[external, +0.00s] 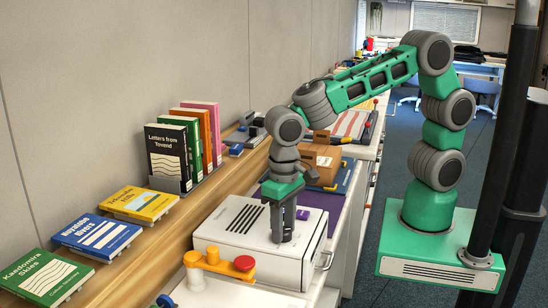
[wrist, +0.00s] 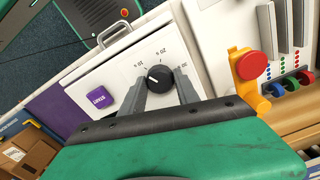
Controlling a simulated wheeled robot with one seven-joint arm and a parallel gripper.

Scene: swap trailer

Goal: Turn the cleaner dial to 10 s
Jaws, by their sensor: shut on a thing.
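The cleaner is a white box (external: 216,232) on the counter, with dark slots on top; in the wrist view its white panel (wrist: 92,78) shows. The black round dial (wrist: 163,84) sits on that panel, with small labels around it that seem to read 10 s, 20 s and 30 s. Its white mark points to the left and slightly up, roughly toward the 10 s side. My gripper (wrist: 158,92) is shut on the dial, one finger on each side. In the external view my gripper (external: 283,241) points down onto the box and hides the dial.
A purple START button (wrist: 98,98) is on the panel. A yellow bracket with a red knob (wrist: 252,65) stands close by; it also shows in the external view (external: 215,266). Books (external: 100,235) line the wall shelf. Cardboard boxes (external: 322,160) stand behind.

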